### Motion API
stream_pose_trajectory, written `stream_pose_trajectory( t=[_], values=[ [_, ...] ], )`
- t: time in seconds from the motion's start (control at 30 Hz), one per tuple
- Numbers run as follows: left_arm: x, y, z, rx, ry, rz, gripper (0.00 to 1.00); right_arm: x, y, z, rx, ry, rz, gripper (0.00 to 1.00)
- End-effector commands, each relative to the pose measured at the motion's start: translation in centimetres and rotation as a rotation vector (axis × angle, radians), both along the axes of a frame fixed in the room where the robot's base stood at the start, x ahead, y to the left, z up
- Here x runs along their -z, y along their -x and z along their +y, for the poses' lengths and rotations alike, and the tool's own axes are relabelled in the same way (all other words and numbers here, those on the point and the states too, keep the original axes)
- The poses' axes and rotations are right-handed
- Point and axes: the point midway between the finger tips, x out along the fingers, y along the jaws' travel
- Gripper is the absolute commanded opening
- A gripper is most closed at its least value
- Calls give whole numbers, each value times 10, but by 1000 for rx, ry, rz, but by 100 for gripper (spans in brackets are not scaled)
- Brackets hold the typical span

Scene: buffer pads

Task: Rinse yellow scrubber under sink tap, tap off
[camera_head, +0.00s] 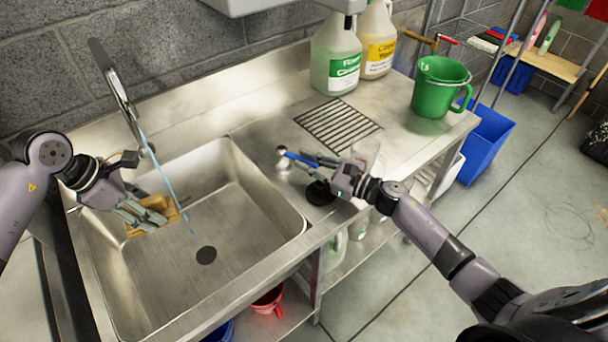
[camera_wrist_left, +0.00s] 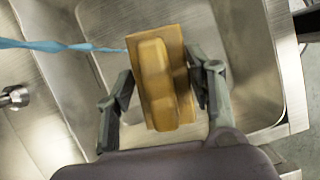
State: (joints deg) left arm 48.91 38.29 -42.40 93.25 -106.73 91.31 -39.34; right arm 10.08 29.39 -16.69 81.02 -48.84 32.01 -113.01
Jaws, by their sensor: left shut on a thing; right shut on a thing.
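The yellow scrubber (camera_head: 152,212) is a tan-yellow block with a raised grip, held inside the sink basin (camera_head: 255,195). My left gripper (camera_head: 138,215) is shut on it. In the left wrist view the scrubber (camera_wrist_left: 158,85) sits between both fingers. The tap (camera_head: 118,90) is running. Its thin blue stream (camera_head: 168,185) falls towards the drain, right of the scrubber. In the wrist view the stream (camera_wrist_left: 60,45) meets the scrubber's edge; I cannot tell whether it touches or passes behind. My right gripper (camera_head: 312,163) is shut on a blue handle (camera_head: 299,158) beside a silver fitting (camera_head: 283,153).
A black round object (camera_head: 320,193) lies under the right gripper on the counter. A drain grate (camera_head: 338,125), two cleaner jugs (camera_head: 335,60) and a green bucket (camera_head: 438,88) are farther back. The basin's right half is clear.

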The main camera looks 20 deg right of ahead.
Motion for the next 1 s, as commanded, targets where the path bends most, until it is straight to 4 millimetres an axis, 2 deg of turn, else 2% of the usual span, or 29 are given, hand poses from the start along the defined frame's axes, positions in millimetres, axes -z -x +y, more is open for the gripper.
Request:
stream_pose_trajectory(
  t=[0.07,0.43,0.47,0.73,1.0],
  values=[
    [8,0,0,0,1,-1,23,1,-2,-2,-18,3,-2,0],
    [6,0,0,0,1,-1,23,-2,-2,-3,-28,2,0,0],
    [7,0,0,0,1,-1,23,-2,-2,-3,-28,2,0,15],
    [7,0,0,0,1,-1,23,-1,-1,-2,-28,2,2,33],
    [7,0,0,0,1,-1,23,-1,-1,-2,-28,2,2,34]
  ],
)
